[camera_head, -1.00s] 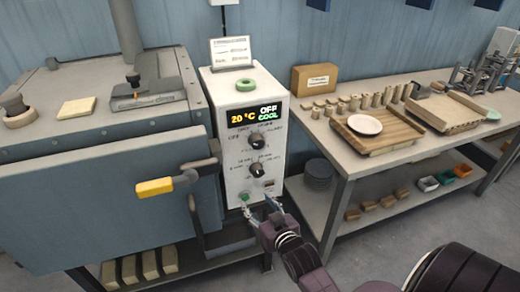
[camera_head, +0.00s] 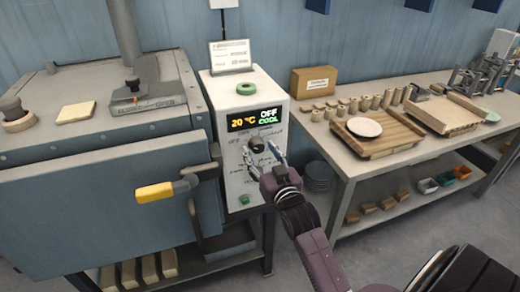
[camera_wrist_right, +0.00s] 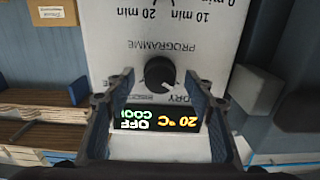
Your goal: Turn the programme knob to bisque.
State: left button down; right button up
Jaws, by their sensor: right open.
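The programme knob (camera_head: 256,144) is a black dial on the white control box (camera_head: 240,182), just under the lit display (camera_head: 255,119) reading 20 °C, OFF and COOL. In the right wrist view the panel is upside down; the knob (camera_wrist_right: 160,74) sits between my finger ends, with gaps on both sides. Its pale pointer mark is on the side toward the display, near a partly hidden label ending in "DRY". My right gripper (camera_head: 262,157) is open and empty, in front of the panel. My left gripper is not in view.
A second knob lies below, mostly hidden by my gripper; a green button (camera_head: 244,199) is lower. The kiln's yellow-ended door handle (camera_head: 154,192) juts out at left. A loaded workbench (camera_head: 348,164) is at right.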

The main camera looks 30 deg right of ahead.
jog(key=shift+w, duration=0.2)
jog(key=c, duration=1.2)
jog(key=shift+o, duration=0.2)
